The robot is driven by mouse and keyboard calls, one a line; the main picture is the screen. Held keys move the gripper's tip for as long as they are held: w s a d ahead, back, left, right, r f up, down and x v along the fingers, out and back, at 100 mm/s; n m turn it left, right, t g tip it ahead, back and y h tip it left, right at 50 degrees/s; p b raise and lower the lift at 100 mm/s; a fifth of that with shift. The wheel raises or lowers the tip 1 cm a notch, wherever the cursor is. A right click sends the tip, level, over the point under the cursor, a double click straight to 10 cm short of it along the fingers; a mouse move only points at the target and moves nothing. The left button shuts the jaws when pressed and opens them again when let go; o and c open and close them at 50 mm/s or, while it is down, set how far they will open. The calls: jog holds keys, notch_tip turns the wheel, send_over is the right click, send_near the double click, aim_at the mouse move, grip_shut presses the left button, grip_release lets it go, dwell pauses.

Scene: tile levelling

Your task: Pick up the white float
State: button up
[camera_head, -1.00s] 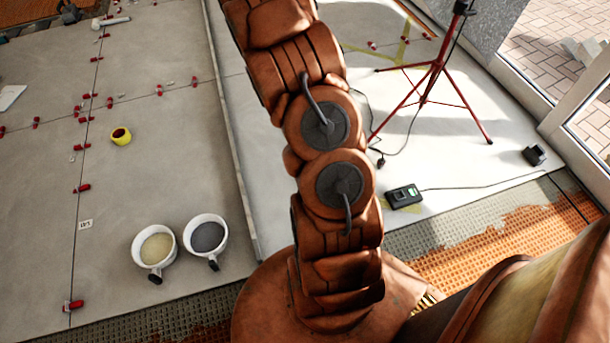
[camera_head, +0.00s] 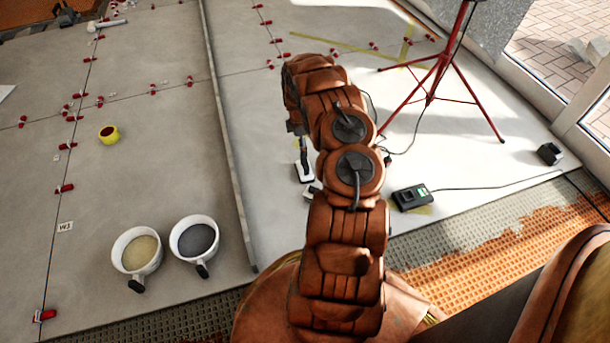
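A flat white piece (camera_head: 5,92) lies on the tiles and is cut off by the left edge of the view. It may be the white float, but too little shows to be sure. My gripper (camera_head: 308,182) seems to hang behind my own arm, over the pale tiles right of the dividing strip. Only two pale, dark-backed parts show, and the arm hides the rest. I cannot tell whether it is open or shut. It is far from the white piece.
Red levelling clips dot the joints. A red tripod (camera_head: 436,78) and a black device (camera_head: 411,196) with a cable are right of my arm.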

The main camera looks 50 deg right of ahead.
aim_at(305, 161)
jog(key=shift+n, duration=0.4)
jog(key=f, duration=0.2)
jog(key=f+b, duration=0.1)
jog(key=f, duration=0.1)
jog(key=d+f, duration=0.1)
jog(key=f, duration=0.1)
jog(key=shift+f+b, duration=0.3)
jog(key=shift+b, duration=0.05)
notch_tip(305, 161, down, 2)
jog(key=shift+f+b, duration=0.25)
jog(key=shift+b, duration=0.25)
jog(key=shift+s+d+f+b, duration=0.1)
jog(key=shift+d+f+b, duration=0.1)
jog(key=shift+f+b, duration=0.95)
jog(key=shift+s+d+f+b, duration=0.15)
jog(key=shift+f+b, duration=0.45)
jog(key=shift+f, duration=1)
jog(key=shift+w+r, duration=0.1)
jog(key=c, duration=1.4)
